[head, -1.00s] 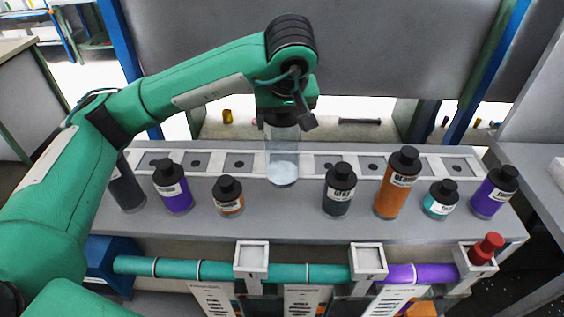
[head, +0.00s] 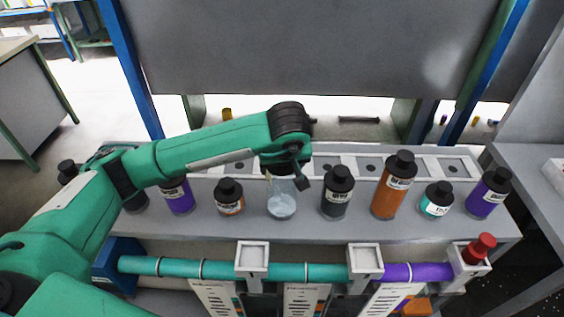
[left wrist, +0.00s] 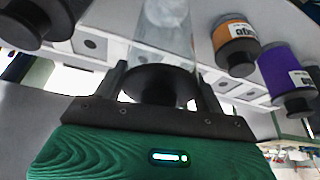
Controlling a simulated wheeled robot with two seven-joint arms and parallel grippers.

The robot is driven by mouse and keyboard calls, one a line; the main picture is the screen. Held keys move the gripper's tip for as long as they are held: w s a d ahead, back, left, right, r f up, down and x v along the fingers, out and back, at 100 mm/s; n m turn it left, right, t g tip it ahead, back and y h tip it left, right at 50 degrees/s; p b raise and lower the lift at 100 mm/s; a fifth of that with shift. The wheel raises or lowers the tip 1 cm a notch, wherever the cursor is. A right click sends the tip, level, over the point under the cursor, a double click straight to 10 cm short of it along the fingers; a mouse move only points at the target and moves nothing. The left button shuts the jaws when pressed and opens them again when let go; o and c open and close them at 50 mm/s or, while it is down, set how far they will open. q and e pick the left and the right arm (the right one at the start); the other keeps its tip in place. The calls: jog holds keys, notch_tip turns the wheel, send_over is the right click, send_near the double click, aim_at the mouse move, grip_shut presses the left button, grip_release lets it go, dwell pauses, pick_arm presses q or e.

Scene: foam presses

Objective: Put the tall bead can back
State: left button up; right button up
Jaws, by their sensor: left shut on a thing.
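The tall bead can (head: 282,205) is clear, with pale beads in its lower part. It stands upright between the small orange-brown bottle (head: 229,197) and the dark grey bottle (head: 337,192). My left gripper (head: 282,166) is above it and shut on its top end. In the left wrist view the clear can (left wrist: 165,28) and its black lid (left wrist: 160,82) show between the two fingers. Its base is at or just above the shelf; I cannot tell whether it touches. My right gripper is not in view.
The grey shelf (head: 250,232) carries a purple bottle (head: 178,196), a tall orange bottle (head: 392,187), a teal bottle (head: 437,200) and another purple bottle (head: 489,194). A pale strip with square recesses (head: 420,165) runs behind them. Teal and purple tubes (head: 210,270) run along the front.

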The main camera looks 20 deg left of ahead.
pick_arm(q)
jog(key=shift+f+b, duration=0.15)
jog(key=shift+b, duration=0.15)
jog(key=o, duration=1.7)
jog(key=shift+o, duration=0.2)
